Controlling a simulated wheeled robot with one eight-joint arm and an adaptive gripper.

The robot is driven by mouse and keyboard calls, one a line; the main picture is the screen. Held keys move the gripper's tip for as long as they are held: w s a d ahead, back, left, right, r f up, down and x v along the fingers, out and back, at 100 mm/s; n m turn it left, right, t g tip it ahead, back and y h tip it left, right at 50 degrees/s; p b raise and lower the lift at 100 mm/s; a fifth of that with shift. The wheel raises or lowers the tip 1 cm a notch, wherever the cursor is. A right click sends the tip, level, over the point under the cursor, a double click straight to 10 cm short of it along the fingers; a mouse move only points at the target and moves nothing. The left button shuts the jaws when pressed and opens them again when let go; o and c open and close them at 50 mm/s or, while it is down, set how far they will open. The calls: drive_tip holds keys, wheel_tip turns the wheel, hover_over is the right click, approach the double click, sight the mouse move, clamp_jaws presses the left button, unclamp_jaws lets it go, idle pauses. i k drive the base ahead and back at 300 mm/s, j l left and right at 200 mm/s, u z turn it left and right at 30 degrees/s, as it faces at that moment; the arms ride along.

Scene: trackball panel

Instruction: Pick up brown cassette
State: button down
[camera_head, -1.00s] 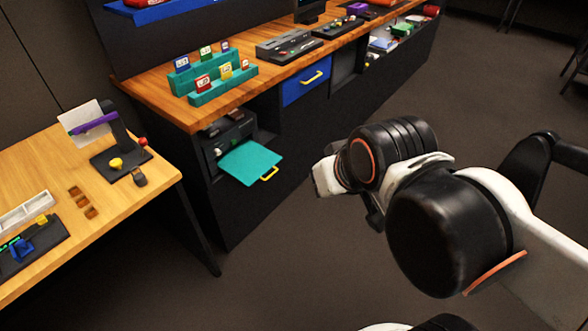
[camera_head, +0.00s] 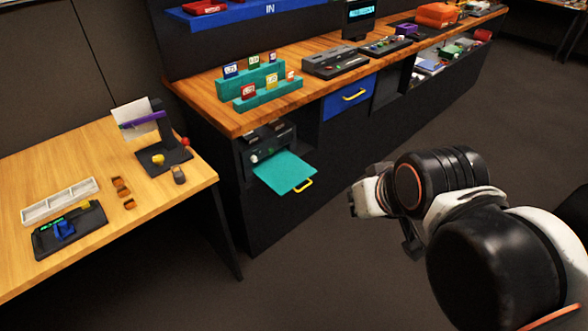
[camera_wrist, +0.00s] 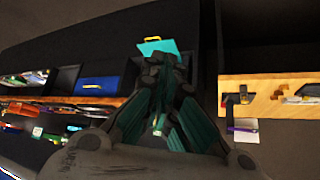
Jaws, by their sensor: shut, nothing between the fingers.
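I cannot single out a brown cassette for sure. Several small brown pieces (camera_head: 122,187) lie on the left wooden table (camera_head: 60,170). My gripper (camera_wrist: 165,68) shows in the wrist view, fingers together and empty, pointing towards the teal flap. In the head view my arm is at the right, over open floor, well away from both tables; the fingertips are hard to make out there.
A teal flap with a yellow handle (camera_head: 284,172) sticks out below the bench. A blue drawer (camera_head: 348,97) is beside it. The left table holds a white tray (camera_head: 60,199), a black device (camera_head: 70,230) and a black stand (camera_head: 165,158). The floor between is clear.

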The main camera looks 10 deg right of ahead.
sight(277, 124)
drive_tip(key=l+u, duration=0.4)
drive_tip(key=l, duration=0.65)
drive_tip(key=l+u, duration=0.4)
drive_tip(key=l, duration=0.65)
drive_tip(key=i+l+u, duration=0.1)
drive_tip(key=l, duration=0.2)
drive_tip(key=l+u, duration=0.15)
drive_tip(key=i+l, duration=0.1)
drive_tip(key=i, duration=0.2)
